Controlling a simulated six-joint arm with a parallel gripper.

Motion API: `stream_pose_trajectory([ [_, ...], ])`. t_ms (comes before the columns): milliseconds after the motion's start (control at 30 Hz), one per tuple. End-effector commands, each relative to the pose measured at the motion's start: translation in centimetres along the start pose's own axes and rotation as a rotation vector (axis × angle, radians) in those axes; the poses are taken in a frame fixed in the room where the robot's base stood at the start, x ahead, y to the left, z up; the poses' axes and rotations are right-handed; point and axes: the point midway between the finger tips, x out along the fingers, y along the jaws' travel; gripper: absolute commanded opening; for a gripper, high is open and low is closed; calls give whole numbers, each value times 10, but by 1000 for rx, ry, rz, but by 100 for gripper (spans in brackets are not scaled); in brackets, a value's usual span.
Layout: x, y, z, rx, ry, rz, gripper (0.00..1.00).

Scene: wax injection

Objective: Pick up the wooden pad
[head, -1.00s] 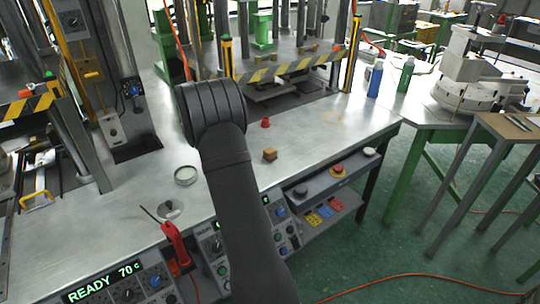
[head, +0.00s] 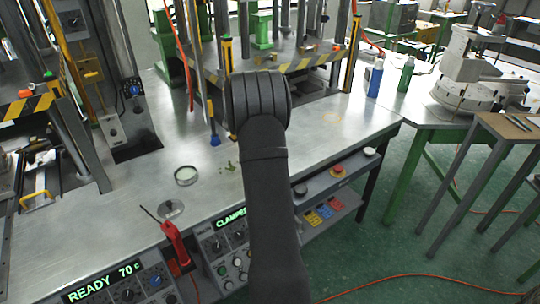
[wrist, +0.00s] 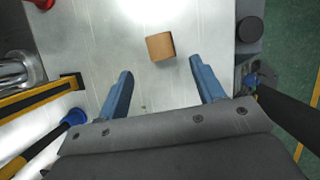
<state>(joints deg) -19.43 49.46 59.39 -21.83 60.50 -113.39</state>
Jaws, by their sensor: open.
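The wooden pad (wrist: 160,46) is a small brown block lying flat on the metal worktop (wrist: 190,20). In the wrist view it sits near the top centre, just beyond my gripper (wrist: 160,66). The two blue fingers are spread apart with nothing between them, and the pad lies ahead of the gap, clear of both tips. In the head view my arm hides both the pad and my gripper.
A blue-tipped post (head: 214,138) stands left of my arm. A red item (wrist: 42,3) shows at the wrist view's top left. The control panel (head: 225,245) runs along the front edge.

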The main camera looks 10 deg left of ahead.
Motion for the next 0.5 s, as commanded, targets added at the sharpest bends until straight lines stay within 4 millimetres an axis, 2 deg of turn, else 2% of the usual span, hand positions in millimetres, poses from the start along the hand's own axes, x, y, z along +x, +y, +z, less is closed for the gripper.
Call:
stream_pose_trajectory([
  [33, 11, -1, 0, 0, 2, -3, 62],
  [133, 25, 0, 0, 0, 1, -1, 62],
  [367, 38, 0, 0, 1, 1, 0, 62],
  [500, 52, -1, 1, 1, 2, -2, 62],
])
